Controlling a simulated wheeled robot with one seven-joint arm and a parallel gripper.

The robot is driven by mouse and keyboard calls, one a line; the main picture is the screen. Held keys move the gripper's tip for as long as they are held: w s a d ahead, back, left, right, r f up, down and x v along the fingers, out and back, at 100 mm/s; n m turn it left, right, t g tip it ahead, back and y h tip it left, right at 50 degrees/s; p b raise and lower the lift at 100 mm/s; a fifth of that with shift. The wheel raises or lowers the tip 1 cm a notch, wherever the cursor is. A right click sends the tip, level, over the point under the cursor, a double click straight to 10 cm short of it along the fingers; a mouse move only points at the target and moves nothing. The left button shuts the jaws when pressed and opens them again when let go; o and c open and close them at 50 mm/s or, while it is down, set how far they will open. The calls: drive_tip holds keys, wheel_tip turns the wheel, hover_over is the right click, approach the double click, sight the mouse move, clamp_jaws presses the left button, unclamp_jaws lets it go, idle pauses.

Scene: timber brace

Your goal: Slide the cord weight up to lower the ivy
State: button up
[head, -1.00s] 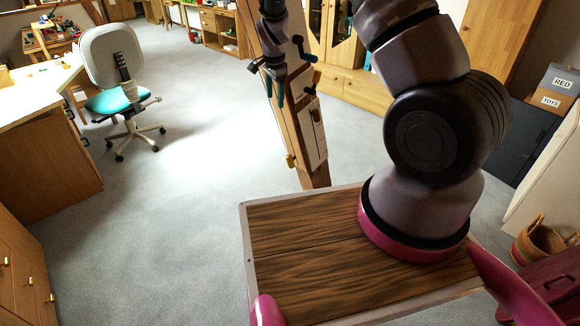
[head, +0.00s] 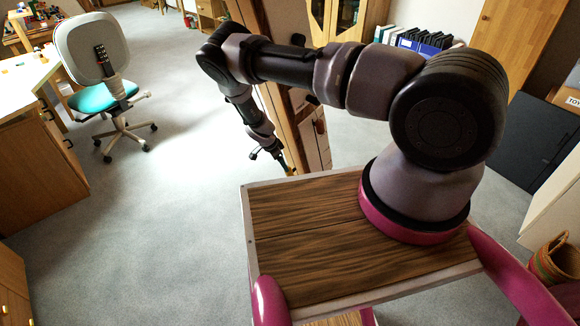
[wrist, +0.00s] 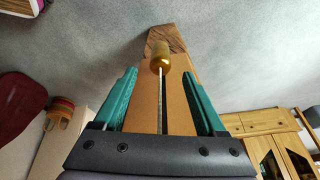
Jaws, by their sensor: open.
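A small yellow-gold cord weight (wrist: 160,58) hangs on a thin pale cord (wrist: 160,100) in front of a timber post (wrist: 182,95) in the wrist view. My gripper (wrist: 160,74) is open, with one teal finger on each side of the cord. The weight sits between and slightly beyond the fingertips, and neither finger appears to touch it. In the head view, my gripper (head: 275,158) is low beside the timber post (head: 296,125), which my arm partly covers. The weight cannot be made out there. The ivy is not visible in either view.
A grey office chair (head: 92,50) with a teal seat stands at the left by a desk (head: 38,150). Cabinets (head: 335,20) stand behind the post. A woven basket (head: 555,258) is at the right. The grey carpet left of the post is clear.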

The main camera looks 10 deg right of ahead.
sight(289, 175)
drive_tip(key=x, duration=1.1)
drive_tip(key=shift+w+f, duration=0.1)
drive_tip(key=shift+f, duration=0.05)
clamp_jaws()
idle(1.1)
